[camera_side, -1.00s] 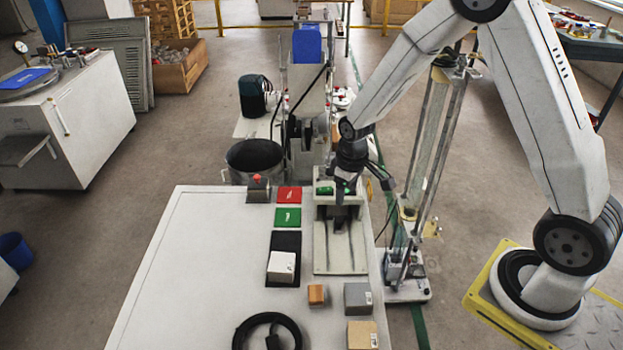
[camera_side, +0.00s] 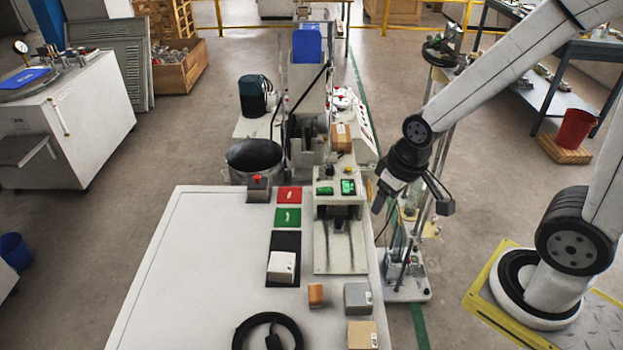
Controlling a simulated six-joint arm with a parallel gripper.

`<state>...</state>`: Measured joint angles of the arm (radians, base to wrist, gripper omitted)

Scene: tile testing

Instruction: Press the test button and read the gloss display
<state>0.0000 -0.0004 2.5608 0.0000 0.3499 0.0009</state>
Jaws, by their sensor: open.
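The grey test fixture (camera_side: 318,232) stands at the right side of the white table. Its top holds a bright green lit display (camera_side: 348,187) and a smaller green patch (camera_side: 325,190); any reading is too small to make out. I cannot tell which part is the test button. A dark box with a red button (camera_side: 258,182) stands at the table's back edge, left of the fixture. My gripper (camera_side: 412,206) is open and empty, in the air to the right of the fixture and apart from it, in front of a tall metal stand.
A red tile (camera_side: 289,195) and a green tile (camera_side: 287,217) lie left of the fixture. A white block (camera_side: 281,267) sits on a black plate. The table's left side is clear.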

